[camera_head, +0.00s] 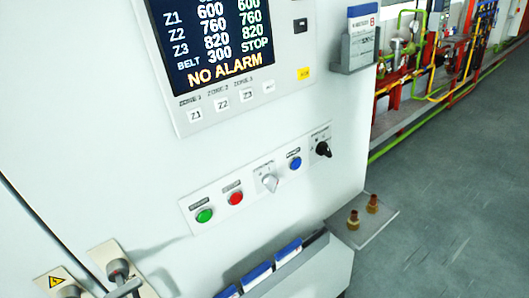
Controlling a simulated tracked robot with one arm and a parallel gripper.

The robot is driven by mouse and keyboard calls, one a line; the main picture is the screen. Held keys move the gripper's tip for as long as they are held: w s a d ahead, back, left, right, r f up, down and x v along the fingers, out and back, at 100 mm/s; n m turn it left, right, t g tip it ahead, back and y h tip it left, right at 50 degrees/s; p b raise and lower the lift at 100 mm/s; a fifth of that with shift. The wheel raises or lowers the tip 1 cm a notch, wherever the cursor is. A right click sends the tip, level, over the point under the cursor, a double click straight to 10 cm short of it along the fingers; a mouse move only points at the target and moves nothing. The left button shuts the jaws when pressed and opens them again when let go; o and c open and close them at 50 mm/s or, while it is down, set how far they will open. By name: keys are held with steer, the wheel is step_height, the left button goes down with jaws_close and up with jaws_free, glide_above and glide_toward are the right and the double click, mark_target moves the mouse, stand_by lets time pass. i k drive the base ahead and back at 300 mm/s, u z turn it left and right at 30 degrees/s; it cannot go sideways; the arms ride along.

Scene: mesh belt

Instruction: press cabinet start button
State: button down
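The white cabinet (110,140) fills the left and middle of the view, tilted in the picture. On its front is a slanted control strip (252,190). A green button (205,216) is at the strip's lower left end, with a small label above it that is too small to read. To its right are a red button (236,198), a grey rotary switch (268,183), a blue button (295,163) and a black rotary switch (323,149). The display (215,42) above reads "BELT 300 STOP" and "NO ALARM". My gripper is not in view, and nothing covers the buttons.
A grey holder (300,278) with blue-and-white items juts out below the strip. A small shelf (380,228) bears two brass fittings. Handles or switches (118,272) stick out at lower left. A document holder (358,50) is at upper right. Open grey floor lies right.

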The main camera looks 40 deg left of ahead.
mark_target(205, 216)
steer(key=u, duration=0.4)
steer(key=k, duration=1.3)
steer(key=u, duration=0.45)
steer(key=i, duration=1)
